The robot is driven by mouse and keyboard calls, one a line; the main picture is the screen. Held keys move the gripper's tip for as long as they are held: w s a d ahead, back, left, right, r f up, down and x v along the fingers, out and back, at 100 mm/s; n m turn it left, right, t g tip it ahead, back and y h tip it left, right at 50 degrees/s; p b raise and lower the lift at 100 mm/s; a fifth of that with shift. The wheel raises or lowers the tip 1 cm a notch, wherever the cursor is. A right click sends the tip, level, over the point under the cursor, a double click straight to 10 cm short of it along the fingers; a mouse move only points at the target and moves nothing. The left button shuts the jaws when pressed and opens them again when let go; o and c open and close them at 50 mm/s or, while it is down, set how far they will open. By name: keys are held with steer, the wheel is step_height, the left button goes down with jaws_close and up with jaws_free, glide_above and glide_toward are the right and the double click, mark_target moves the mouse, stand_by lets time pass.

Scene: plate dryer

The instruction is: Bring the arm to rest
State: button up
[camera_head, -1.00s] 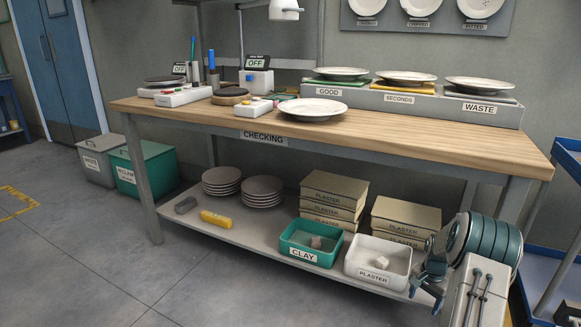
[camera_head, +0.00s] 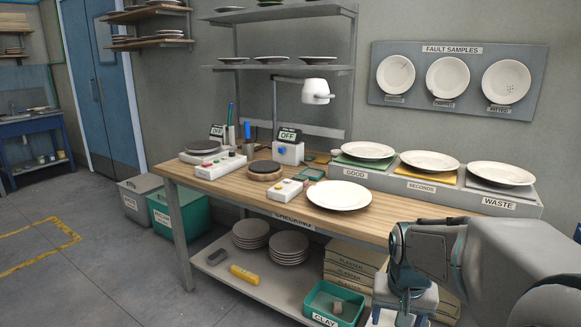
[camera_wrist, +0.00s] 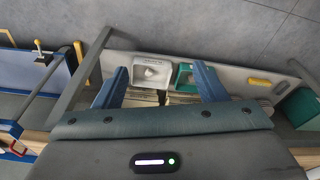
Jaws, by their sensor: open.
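My arm reaches in from the lower right of the head view, in front of the checking bench (camera_head: 230,186). My gripper (camera_head: 403,305) hangs pointing down near the bench's front edge, its tips not clear there. In the wrist view my gripper (camera_wrist: 160,66) has its two blue fingers spread wide apart. It is open, with nothing between the fingers but the view down to the lower shelf. Part of the bench's right side and lower shelf is hidden behind my arm.
A white plate (camera_head: 339,196) lies on the bench, with three more on the sorting stand (camera_head: 400,181) behind. A green clay tray (camera_head: 335,302) sits on the lower shelf; a white tray (camera_wrist: 152,68) is beside it. A blue trolley (camera_wrist: 45,85) stands at the wrist view's left.

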steer(key=s+a+r+n+p, duration=0.1)
steer(key=s+a+r+p, duration=0.2)
steer(key=s+r+p, duration=0.1)
steer(key=s+a+r+n+t+p, duration=0.1)
steer(key=s+a+r+n+p, duration=0.1)
steer(key=s+r, duration=0.4)
steer(key=shift+s+a+r+y+p, duration=0.4)
steer(key=shift+s+a+p, duration=0.25)
steer(key=shift+s+p, duration=0.45)
